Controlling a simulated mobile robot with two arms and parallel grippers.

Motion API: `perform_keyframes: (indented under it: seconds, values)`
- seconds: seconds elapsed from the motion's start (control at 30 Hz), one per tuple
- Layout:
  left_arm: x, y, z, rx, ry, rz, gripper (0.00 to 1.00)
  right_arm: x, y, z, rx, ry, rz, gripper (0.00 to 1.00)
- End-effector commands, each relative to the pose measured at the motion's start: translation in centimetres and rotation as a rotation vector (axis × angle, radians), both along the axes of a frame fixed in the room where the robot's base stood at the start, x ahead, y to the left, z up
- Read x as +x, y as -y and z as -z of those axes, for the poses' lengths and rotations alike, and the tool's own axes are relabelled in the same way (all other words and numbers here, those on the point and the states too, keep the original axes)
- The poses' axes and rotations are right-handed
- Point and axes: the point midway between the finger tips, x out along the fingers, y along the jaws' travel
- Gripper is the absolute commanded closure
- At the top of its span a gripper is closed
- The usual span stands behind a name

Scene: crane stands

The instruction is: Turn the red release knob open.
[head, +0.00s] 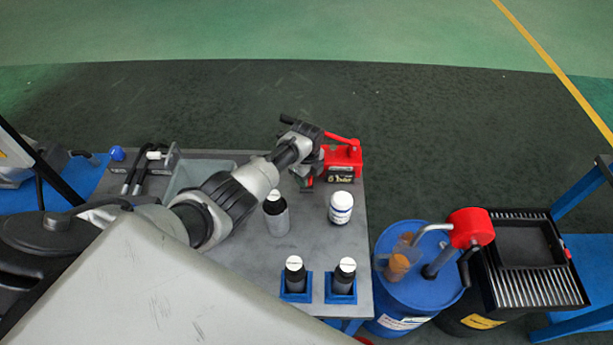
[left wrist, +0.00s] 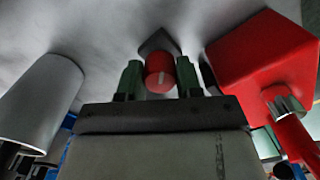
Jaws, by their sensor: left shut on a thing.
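The red release knob (left wrist: 160,73) shows in the left wrist view, with a pale line on its face that runs roughly up and down. It sits in front of a dark mount (left wrist: 157,42). My left gripper (left wrist: 161,80) has its green fingers on either side of the knob and is shut on it. In the head view my left gripper (head: 308,181) reaches down at the table's far right corner, and the knob is mostly hidden there. A red box (head: 345,155) with a dark label stands just right of the gripper. My right gripper is not in view.
On the grey table (head: 240,258) stand a white bottle (head: 341,207), a dark bottle (head: 276,215) and two bottles in blue holders (head: 295,285). A blue drum (head: 420,290) with a red pump (head: 471,228) stands to the right. A grey cylinder (left wrist: 42,95) is left of the gripper.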

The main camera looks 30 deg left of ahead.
Motion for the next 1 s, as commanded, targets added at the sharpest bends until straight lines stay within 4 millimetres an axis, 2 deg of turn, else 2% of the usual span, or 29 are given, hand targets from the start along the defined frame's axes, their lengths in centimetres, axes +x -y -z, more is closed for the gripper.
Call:
perform_keyframes:
  seconds: [0.4,0.9,0.93,1.0]
  values:
    - [0.10,0.05,-0.07,-0.002,0.003,0.161,0.88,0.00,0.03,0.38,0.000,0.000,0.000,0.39]
    - [0.10,0.06,-0.09,-0.002,0.003,0.176,0.88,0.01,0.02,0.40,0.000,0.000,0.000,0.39]
    - [0.10,0.06,-0.09,-0.002,0.003,0.176,0.62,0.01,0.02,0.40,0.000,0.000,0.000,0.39]
    - [0.09,0.06,-0.09,-0.002,0.003,0.176,0.51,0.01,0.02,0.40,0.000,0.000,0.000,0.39]
